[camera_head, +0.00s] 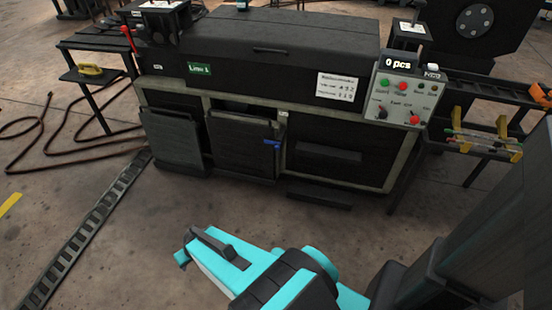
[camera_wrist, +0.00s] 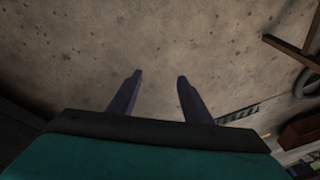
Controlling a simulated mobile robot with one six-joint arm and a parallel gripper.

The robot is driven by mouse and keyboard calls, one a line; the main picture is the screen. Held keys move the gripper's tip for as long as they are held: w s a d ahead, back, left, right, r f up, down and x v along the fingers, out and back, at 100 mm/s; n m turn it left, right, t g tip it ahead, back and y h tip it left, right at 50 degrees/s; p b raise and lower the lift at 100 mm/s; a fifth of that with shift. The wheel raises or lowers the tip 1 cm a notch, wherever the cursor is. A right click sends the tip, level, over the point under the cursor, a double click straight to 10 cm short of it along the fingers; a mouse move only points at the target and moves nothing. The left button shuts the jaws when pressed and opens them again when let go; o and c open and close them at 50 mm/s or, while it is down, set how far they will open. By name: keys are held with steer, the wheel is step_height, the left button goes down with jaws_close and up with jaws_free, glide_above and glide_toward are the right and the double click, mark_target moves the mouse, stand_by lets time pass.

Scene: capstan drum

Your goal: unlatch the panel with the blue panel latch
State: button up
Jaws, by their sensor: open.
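The blue panel latch (camera_head: 272,142) is a small blue piece on the front of the dark machine (camera_head: 305,165). It sits near the upper right edge of a dark panel (camera_head: 240,150), which looks tilted slightly out from the frame. My gripper (camera_head: 182,258) is low in the head view, out over the floor in front of the machine and well apart from the latch. In the wrist view its two fingers (camera_wrist: 158,76) are spread with only bare floor between them. The latch does not show in the wrist view.
A control box (camera_head: 402,88) with buttons and a "0 pcs" display is at the machine's right. A side shelf (camera_head: 480,145) holds coloured items. A low step (camera_head: 320,198) juts from the machine's base. A ladder-like track (camera_head: 90,225) and a hose (camera_head: 60,140) lie on the floor at left.

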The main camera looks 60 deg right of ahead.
steer(key=w+d+m+t+h+b, duration=0.3)
steer(key=w+d+t+b, duration=0.2)
steer(key=w+d, duration=0.5)
steer(key=m+g+h+b, duration=0.3)
steer(key=m+h+b, duration=0.85)
steer(key=h, duration=0.45)
glide_toward(277, 149)
steer(key=v, duration=0.6)
steer(key=shift+w+r+n+b, duration=0.15)
steer(key=shift+r+n+b, duration=0.15)
steer(key=shift+r+n, duration=0.15)
steer(key=shift+d+f, duration=0.1)
steer(key=shift+f, duration=0.05)
steer(key=shift+f+b+x, duration=0.15)
steer(key=shift+b+x, duration=1.35)
steer(key=shift+x, duration=1.9)
steer(key=shift+f+b+x, duration=0.15)
steer(key=shift+b+x, duration=1.35)
steer(key=shift+x, duration=1.95)
